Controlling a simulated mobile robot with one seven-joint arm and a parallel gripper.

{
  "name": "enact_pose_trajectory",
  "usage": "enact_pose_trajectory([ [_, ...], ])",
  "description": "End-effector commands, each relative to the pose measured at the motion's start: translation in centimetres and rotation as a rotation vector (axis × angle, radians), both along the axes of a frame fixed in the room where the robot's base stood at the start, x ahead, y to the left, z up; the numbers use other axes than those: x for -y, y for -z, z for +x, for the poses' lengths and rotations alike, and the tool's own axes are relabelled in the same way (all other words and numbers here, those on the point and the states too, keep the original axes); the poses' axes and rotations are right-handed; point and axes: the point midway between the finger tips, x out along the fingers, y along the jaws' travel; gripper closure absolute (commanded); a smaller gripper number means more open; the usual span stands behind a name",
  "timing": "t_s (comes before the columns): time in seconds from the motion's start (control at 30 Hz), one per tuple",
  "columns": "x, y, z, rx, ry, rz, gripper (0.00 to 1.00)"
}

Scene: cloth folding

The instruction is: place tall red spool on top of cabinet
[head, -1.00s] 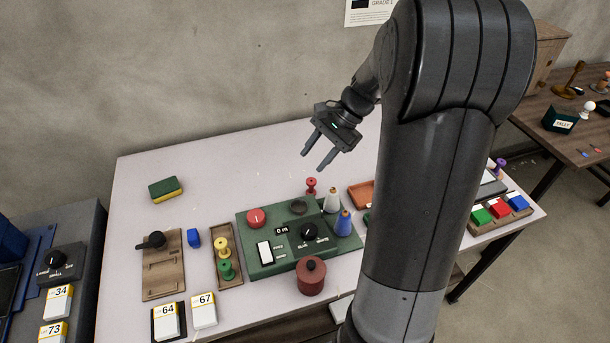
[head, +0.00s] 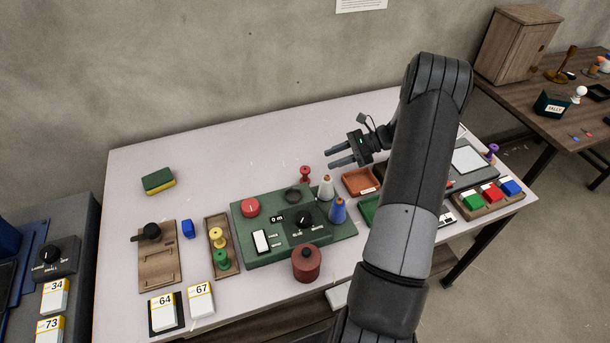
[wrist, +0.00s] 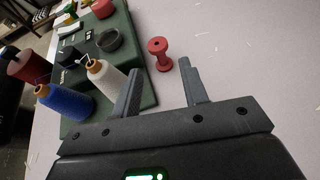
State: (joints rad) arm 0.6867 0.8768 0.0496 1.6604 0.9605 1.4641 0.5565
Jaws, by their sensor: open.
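The tall red spool (head: 305,174) stands upright on the white table, just behind the green control box. In the wrist view the red spool (wrist: 159,53) lies ahead of my gripper, between the lines of its two fingers and a little beyond the tips. My gripper (head: 333,158) is open and empty, just right of the spool, its fingers pointing left toward it. It also shows in the wrist view (wrist: 160,75). The wooden cabinet (head: 517,44) stands on the dark table at the back right, its top bare.
The green control box (head: 275,252) carries a red knob and a black dial. A white cone (head: 326,189) and a blue cone (head: 338,212) of thread stand close to the spool. An orange tray (head: 359,182) lies below my gripper. The table behind the spool is clear.

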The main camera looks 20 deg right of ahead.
Motion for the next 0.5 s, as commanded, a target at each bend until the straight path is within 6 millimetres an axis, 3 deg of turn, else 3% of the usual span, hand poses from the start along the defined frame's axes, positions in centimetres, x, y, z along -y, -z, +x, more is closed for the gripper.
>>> enact_pose_trajectory([
  [0.23,-3.6,1.4,0.6,-0.001,-0.004,-0.001,0.6],
  [0.5,-5.7,2.4,0.9,-0.001,-0.004,-0.001,0.6],
])
